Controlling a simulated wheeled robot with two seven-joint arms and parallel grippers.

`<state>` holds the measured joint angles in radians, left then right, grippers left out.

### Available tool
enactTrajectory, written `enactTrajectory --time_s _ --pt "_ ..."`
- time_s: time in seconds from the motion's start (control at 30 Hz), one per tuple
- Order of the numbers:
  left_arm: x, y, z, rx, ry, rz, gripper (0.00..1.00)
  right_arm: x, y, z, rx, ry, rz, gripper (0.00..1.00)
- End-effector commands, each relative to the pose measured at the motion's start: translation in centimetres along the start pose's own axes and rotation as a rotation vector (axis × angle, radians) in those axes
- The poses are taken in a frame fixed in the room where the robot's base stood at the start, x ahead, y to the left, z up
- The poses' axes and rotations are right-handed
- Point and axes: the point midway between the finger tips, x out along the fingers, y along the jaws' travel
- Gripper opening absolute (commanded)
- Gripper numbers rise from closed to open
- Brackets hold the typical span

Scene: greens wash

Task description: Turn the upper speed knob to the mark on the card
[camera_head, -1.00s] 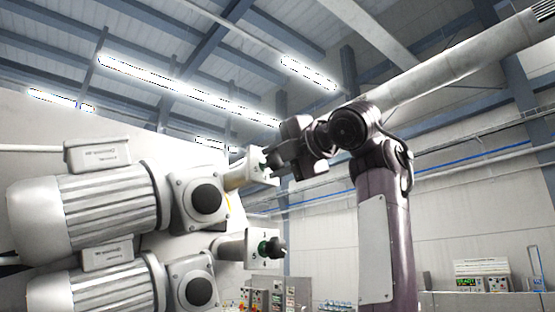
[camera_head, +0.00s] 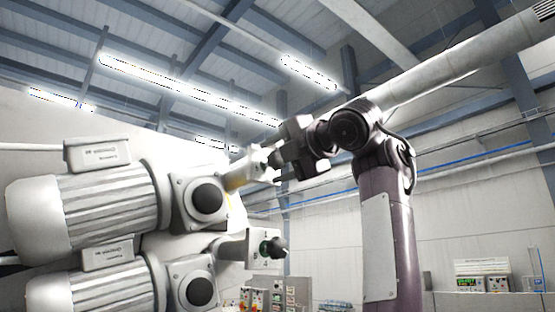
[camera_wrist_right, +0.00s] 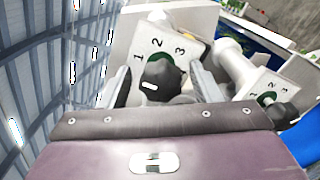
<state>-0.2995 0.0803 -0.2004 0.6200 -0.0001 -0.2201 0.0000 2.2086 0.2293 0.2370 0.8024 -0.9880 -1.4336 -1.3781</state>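The upper speed knob (camera_wrist_right: 163,76) is black with a white pointer line. It sits on a pale dial plate (camera_wrist_right: 184,46) numbered 1, 2, 3, with a green ring behind the knob. In the right wrist view my right gripper (camera_wrist_right: 158,71) has its fingers apart, one on each side of the knob, with a gap at least on the left. In the head view my right gripper (camera_head: 273,163) is at the upper dial housing (camera_head: 243,170) and largely hides this knob. I cannot make out the card. My left gripper is out of view.
The lower knob (camera_head: 279,247) sits on its own plate below; it also shows in the right wrist view (camera_wrist_right: 281,112). Two grey motors (camera_head: 110,203) fill the left. A device with a green display (camera_head: 467,281) stands far right.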

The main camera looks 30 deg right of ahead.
Motion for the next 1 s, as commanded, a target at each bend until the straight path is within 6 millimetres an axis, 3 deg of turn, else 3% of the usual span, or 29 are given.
enactTrajectory --time_s 0.27,0.5,0.7,1.0 --pt "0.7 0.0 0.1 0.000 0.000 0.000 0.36 -0.7 -0.3 -0.1 0.000 0.001 -0.002 0.58" --pt "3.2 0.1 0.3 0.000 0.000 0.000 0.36 -4.7 -0.5 -0.2 0.000 0.000 0.001 0.58" --pt "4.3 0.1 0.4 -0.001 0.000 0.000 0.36 -7.1 -0.3 -0.1 0.000 0.001 -0.001 0.58" --pt "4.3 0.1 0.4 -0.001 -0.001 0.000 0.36 -7.6 -0.1 0.0 0.000 0.001 -0.002 0.58"
